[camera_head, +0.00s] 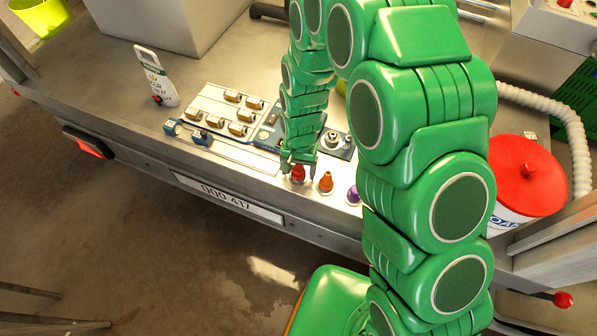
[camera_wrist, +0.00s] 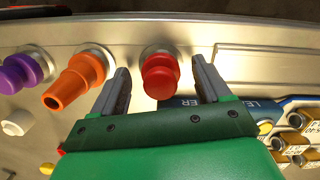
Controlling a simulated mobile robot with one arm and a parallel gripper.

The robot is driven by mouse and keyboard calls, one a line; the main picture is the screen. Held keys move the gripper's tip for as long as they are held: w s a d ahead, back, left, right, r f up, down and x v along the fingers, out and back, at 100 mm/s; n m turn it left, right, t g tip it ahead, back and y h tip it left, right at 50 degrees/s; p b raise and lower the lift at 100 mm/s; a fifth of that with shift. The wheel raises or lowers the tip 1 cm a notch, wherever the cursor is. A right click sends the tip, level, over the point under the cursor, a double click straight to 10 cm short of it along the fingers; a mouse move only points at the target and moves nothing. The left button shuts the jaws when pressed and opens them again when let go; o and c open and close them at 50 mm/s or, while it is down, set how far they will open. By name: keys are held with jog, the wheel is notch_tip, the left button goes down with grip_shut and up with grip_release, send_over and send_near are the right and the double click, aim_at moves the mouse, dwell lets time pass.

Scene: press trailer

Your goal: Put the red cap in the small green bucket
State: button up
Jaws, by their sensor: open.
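The red cap (camera_head: 298,175) stands near the front edge of the metal deck, at the left end of a short row of coloured caps. In the wrist view the red cap (camera_wrist: 160,76) is between the two fingers of my gripper (camera_wrist: 162,80), with a visible gap on each side. My gripper (camera_head: 299,161) is open and points down at the cap. The small bucket (camera_head: 42,17), yellow-green, is at the far top left of the head view, partly cut off by the frame. It is outside the wrist view.
An orange cap (camera_head: 326,182) and a purple cap (camera_head: 353,195) stand beside the red one. A white tub with a red lid (camera_head: 527,175) stands at right.

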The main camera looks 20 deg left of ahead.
aim_at(298, 169)
jog(key=c, duration=1.3)
jog(key=shift+r, duration=0.15)
jog(key=shift+r, duration=0.25)
notch_tip(298, 169, up, 3)
jog(key=shift+f, duration=0.1)
jog(key=s+d+r, duration=0.9)
jog(key=s, duration=0.1)
jog(key=shift+s+r, duration=0.25)
jog(key=shift+s, duration=0.05)
